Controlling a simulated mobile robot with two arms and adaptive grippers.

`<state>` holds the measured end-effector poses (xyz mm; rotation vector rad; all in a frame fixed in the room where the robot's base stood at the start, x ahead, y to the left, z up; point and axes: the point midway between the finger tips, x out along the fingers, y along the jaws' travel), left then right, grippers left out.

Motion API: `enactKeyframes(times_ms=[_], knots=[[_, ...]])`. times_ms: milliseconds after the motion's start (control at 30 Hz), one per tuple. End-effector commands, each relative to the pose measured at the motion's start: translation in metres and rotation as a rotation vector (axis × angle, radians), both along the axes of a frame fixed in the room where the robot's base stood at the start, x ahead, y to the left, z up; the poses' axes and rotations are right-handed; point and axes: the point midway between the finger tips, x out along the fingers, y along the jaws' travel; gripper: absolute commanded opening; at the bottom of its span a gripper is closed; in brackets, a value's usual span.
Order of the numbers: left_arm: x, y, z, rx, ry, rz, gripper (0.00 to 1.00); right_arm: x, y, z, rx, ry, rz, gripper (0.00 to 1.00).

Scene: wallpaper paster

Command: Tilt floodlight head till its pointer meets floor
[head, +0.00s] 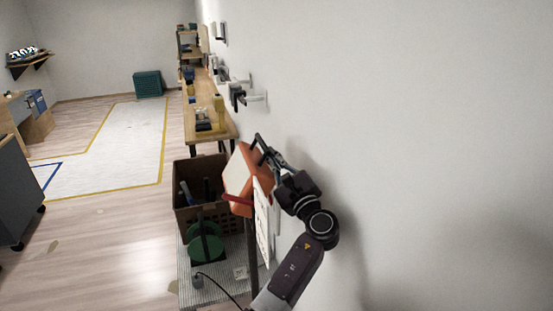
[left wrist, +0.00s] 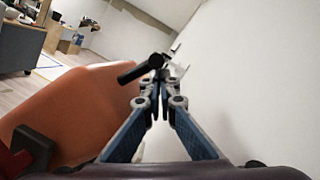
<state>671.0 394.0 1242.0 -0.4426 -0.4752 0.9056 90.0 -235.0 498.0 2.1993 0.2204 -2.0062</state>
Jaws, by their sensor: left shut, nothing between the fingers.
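The orange floodlight head (head: 234,185) stands on a dark post (head: 252,250) close to the wall, its pale face turned left. It also fills the left of the left wrist view (left wrist: 70,110). A red bar (head: 237,199) shows at its lower side; I cannot tell whether it is the pointer. A white panel (head: 263,225) with small marks hangs beside the post. My left gripper (head: 266,154) is shut and empty at the head's upper wall side. In the left wrist view its fingertips (left wrist: 158,75) are near a dark rod (left wrist: 138,72); contact is unclear. My right gripper is out of view.
A brown crate (head: 187,215) and a green reel (head: 206,246) stand left of the post. A wooden bench (head: 222,128) runs along the wall behind. Wall brackets (head: 252,98) jut out above. Open floor (head: 100,235) lies to the left.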

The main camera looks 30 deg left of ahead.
Motion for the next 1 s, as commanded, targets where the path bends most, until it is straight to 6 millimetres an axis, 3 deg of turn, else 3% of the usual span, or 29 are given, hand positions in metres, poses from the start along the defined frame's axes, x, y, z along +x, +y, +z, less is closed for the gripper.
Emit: enactKeyframes(times_ms=[367, 500, 700, 1000], knots=[[0.0, 0.001, 0.0, -0.013, -0.016, 0.0, 0.0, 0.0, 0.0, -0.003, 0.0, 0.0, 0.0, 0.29], [-0.007, 0.007, 0.006, -0.113, -0.136, 0.002, 0.0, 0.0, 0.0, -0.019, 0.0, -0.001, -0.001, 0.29], [-0.023, 0.02, 0.017, -0.25, -0.294, 0.002, 0.0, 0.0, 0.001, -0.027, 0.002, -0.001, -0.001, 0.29], [-0.024, 0.022, 0.019, -0.266, -0.31, 0.001, 0.0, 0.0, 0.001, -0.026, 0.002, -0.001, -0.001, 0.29]])
